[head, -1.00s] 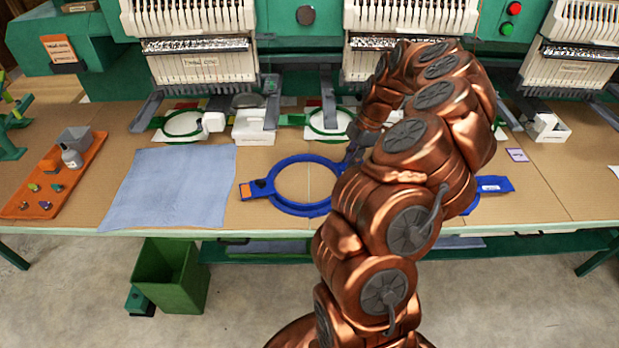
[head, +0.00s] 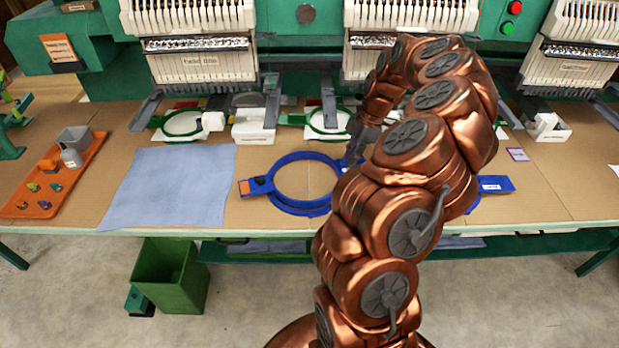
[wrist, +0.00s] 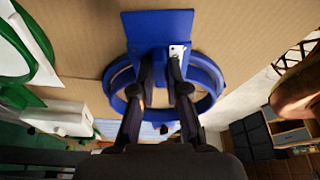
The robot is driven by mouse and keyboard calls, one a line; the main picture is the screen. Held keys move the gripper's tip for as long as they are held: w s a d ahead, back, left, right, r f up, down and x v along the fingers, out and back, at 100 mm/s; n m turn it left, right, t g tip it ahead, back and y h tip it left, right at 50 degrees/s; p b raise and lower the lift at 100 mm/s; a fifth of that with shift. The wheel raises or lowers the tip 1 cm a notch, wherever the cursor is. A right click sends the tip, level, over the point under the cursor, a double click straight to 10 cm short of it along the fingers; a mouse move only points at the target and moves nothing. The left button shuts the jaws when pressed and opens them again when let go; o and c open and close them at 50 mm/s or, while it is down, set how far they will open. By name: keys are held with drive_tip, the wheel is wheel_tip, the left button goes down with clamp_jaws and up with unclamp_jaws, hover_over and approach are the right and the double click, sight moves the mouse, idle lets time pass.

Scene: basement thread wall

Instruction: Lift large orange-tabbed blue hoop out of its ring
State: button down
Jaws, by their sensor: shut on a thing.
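The blue hoop with an orange tab (head: 247,188) at its left end shows in the head view, in the middle of the table. Its round blue ring (head: 274,183) shows two slightly separated rims, so the upper one seems a little raised over the lower. Its right side is hidden by my arm. In the wrist view the blue rims (wrist: 118,80) lie around and beyond my gripper (wrist: 160,88). My gripper is shut on a dark blue part of the hoop between its fingers. A blue plate (wrist: 150,28) with a small white piece lies just beyond the fingertips.
An orange tray (head: 68,190) with small items is farther left. Another blue hoop part (head: 492,184) lies right of my arm. Green hoops (head: 182,124) and the embroidery machine (head: 205,65) stand behind.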

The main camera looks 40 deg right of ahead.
drive_tip(key=shift+r, duration=4)
